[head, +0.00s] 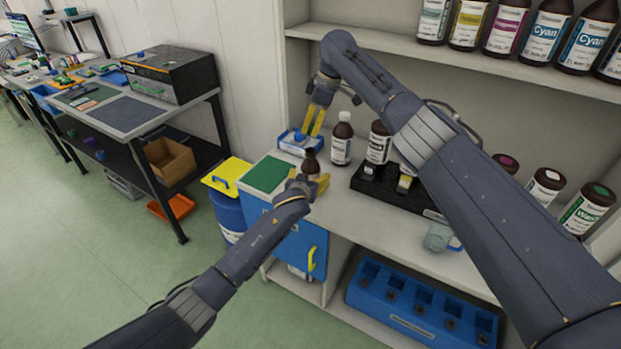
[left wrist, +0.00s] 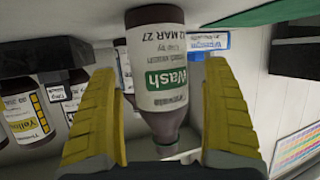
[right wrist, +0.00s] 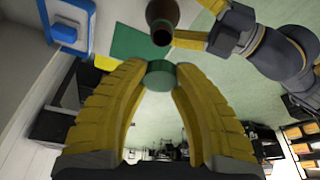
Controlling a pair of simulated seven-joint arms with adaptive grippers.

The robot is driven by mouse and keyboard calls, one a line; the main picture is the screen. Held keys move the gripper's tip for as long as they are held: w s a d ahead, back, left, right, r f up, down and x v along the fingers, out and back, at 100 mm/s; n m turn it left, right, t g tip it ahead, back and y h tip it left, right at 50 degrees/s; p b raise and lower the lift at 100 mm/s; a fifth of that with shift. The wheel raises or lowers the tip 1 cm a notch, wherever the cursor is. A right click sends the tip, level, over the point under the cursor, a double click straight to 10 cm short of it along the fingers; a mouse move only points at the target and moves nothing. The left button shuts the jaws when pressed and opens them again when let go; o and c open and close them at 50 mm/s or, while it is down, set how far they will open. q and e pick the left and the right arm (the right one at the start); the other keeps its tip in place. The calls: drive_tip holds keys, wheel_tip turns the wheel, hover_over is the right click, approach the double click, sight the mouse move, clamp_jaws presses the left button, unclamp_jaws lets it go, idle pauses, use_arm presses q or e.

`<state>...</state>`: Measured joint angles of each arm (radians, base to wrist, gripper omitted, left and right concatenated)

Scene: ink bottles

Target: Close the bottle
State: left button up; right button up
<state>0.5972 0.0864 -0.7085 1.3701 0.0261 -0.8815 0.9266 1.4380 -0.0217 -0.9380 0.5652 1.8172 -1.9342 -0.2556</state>
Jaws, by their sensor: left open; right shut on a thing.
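A brown bottle (head: 311,162) with a white and green Wash label stands on the counter; its neck is uncapped in the right wrist view (right wrist: 162,22). My left gripper (head: 311,183) is open at the bottle. In the left wrist view the bottle (left wrist: 158,75) lies between the yellow fingers, with gaps on both sides. My right gripper (head: 314,122) is above and behind the bottle, its fingers pointing down. In the right wrist view it is shut on a green cap (right wrist: 160,74), held apart from the bottle mouth. The cap cannot be made out in the head view.
A blue-and-white tray (head: 292,145) and a green mat (head: 268,174) are near the bottle. A white-capped bottle (head: 342,140) and a black rack (head: 374,186) stand to the right. A glass beaker (head: 437,237) is near the counter's front edge.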

use_arm(q)
drive_tip(key=shift+x, duration=1.05)
drive_tip(key=c, duration=1.6)
drive_tip(key=shift+c, duration=0.2)
use_arm(e)
drive_tip(key=shift+f, duration=2.45)
